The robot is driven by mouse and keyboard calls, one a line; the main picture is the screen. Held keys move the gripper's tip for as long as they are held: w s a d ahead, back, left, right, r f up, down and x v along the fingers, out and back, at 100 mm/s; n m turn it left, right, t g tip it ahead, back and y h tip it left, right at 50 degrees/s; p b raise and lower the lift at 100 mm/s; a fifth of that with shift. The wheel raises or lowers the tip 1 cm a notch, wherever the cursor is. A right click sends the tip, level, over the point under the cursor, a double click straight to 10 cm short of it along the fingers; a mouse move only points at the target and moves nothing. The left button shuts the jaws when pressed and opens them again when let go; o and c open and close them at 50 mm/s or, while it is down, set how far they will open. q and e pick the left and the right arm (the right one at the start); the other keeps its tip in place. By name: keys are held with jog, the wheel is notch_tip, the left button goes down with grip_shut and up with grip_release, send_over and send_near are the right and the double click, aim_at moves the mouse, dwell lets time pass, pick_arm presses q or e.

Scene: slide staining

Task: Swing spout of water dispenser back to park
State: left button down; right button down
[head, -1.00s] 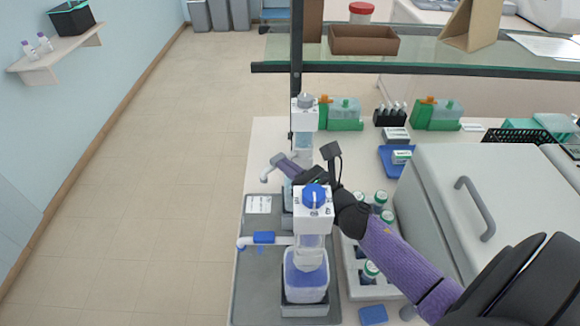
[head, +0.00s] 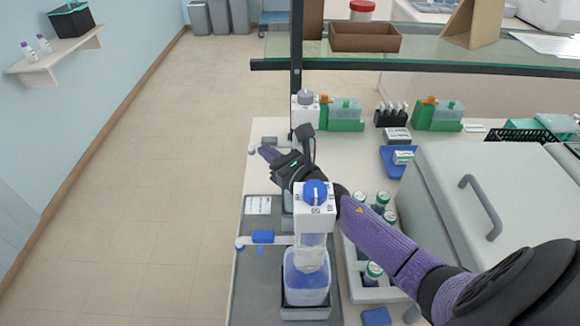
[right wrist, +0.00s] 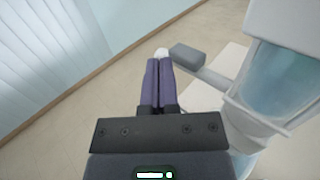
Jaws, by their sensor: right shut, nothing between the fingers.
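The water dispenser (head: 305,112), white with a grey knob, stands at the back of the bench, partly hidden behind my right arm. Its spout points left, with a grey block (head: 269,141) and a pale tip (head: 252,150). In the right wrist view the grey block (right wrist: 187,55) and white tip (right wrist: 161,53) lie just beyond my fingertips, and the clear dispenser body (right wrist: 280,85) is at right. My right gripper (head: 265,153) is shut and empty, at the near side of the spout; its fingers (right wrist: 158,62) seem to touch it. My left gripper is not in view.
A second dispenser with a blue knob (head: 315,192) and blue liquid stands in front, its blue-marked spout (head: 263,237) pointing left over a grey mat (head: 258,285). A rack of bottles (head: 373,272) and a large white box (head: 450,180) stand right. Open floor lies left.

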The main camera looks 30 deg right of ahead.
jog(key=shift+w, duration=0.3)
dwell(0.5)
jog(key=s+d+b, duration=0.1)
jog(key=s+d, duration=0.1)
jog(key=s, duration=0.7)
jog(key=shift+s+b, duration=0.3)
jog(key=shift+s, duration=0.1)
